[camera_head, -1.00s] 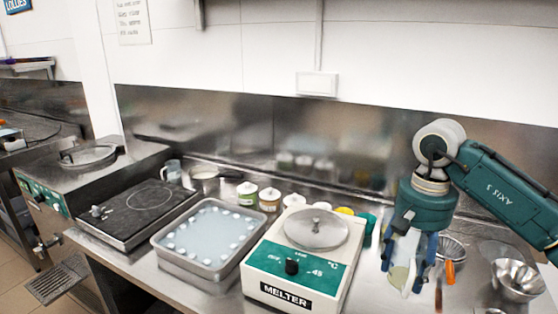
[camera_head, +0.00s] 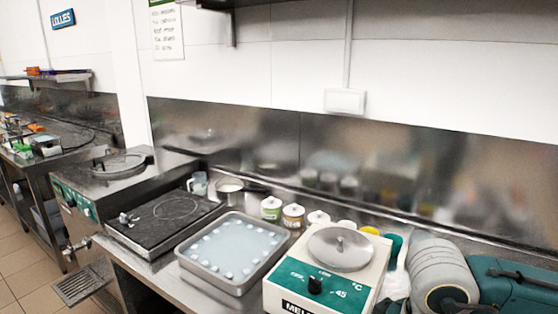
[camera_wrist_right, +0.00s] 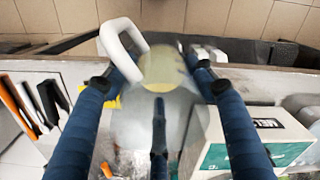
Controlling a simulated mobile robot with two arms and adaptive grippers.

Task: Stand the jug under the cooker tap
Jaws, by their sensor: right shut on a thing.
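The jug (camera_wrist_right: 128,125) is pale and translucent with a white loop handle and something yellowish at its end. In the right wrist view it sits between the blue fingers of my right gripper (camera_wrist_right: 155,75), which is shut on it. In the head view my right arm fills the lower right corner and its fingers are out of frame. The cooker (camera_head: 118,168) is a steel box with a round lid and green front panel at the left. Its tap (camera_head: 76,246) sticks out low at the front, above a floor grate (camera_head: 83,284). My left gripper is not in view.
The white and green melter (camera_head: 290,280) stands close to my right arm. A steel tray (camera_head: 228,288) of pale liquid, a black hot plate (camera_head: 160,222) and small tubs (camera_head: 293,216) fill the bench. A clear cup (camera_head: 198,184) stands behind. Tiled floor is open at the lower left.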

